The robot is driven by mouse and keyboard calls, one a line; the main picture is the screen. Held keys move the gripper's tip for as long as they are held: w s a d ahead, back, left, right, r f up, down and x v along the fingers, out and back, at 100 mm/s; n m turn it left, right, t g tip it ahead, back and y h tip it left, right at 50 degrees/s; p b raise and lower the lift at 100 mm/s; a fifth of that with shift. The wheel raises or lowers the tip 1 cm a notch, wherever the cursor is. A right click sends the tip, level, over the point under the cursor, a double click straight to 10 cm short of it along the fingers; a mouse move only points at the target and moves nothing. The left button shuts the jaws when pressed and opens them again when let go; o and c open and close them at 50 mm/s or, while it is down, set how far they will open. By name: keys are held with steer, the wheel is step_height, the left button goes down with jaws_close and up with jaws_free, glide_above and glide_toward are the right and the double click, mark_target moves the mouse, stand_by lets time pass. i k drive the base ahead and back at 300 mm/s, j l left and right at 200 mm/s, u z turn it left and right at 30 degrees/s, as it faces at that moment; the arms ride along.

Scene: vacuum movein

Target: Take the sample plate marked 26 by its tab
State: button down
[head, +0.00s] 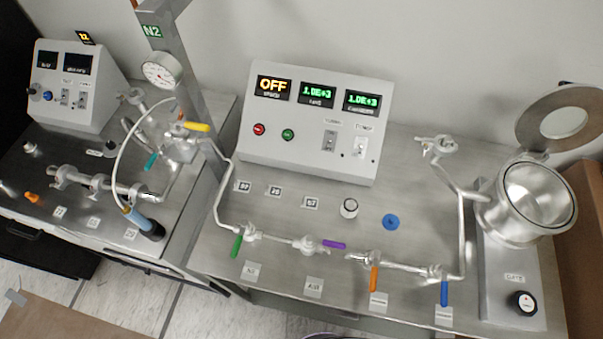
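Three small pale tags with dark marks lie in a row on the steel bench: a left tag (243,186), a middle tag (274,190) and a right tag (311,202). Their numbers are too small to read surely, so I cannot tell which, if any, is 26. I cannot make out a plate with a tab. A white-topped round cap (348,208) and a blue ring (390,221) sit to their right. My gripper is not in view.
A control box (315,125) reading OFF stands behind the tags. Pipework with coloured valve handles (334,244) runs along the bench front. An open round chamber (535,200) with a raised lid (562,122) is at right. A second bench (60,165) stands left.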

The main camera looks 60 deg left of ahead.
mark_target(271, 191)
steer(key=u, duration=2.55)
steer(key=i+j, duration=0.15)
steer(key=j, duration=0.2)
steer(key=i+j, duration=0.15)
steer(key=j, duration=0.2)
steer(key=i+j, duration=0.2)
steer(key=j, duration=0.2)
steer(key=j+z, duration=0.15)
steer(key=z, duration=1.45)
steer(key=i+j, duration=0.05)
